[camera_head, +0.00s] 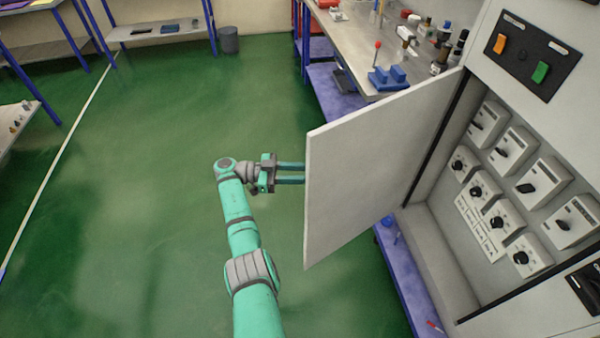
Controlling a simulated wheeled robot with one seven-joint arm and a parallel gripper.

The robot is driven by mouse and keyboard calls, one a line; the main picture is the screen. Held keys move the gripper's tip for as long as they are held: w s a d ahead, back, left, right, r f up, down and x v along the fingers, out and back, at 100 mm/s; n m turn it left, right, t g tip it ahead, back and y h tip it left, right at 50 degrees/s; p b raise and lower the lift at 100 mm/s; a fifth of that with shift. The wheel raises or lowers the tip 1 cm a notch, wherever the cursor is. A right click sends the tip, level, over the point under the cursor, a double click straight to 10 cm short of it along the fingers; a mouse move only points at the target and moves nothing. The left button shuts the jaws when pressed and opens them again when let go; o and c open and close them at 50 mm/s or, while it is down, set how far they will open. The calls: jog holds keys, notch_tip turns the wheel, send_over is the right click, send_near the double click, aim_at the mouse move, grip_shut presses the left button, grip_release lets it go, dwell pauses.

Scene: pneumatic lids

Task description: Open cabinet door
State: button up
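The cabinet door (365,165) is a pale grey panel standing wide open, swung out to the left from the white cabinet (480,125). Inside the cabinet several switch boxes and black rotary knobs show. My gripper (303,174) is at the door's free left edge. Its two green fingers point right and lie apart, with a gap between them. Their tips meet the edge of the door or pass behind it, so the tips are hidden. I cannot tell whether they touch the door.
A workbench (345,45) with tools and blue parts stands behind the door. Blue-legged tables stand at the left and back, with a grey bin (228,40) by the wall. The green floor (150,200) left of my arm is clear.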

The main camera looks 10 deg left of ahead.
jog(key=a, duration=0.7)
jog(key=shift+s, duration=0.4)
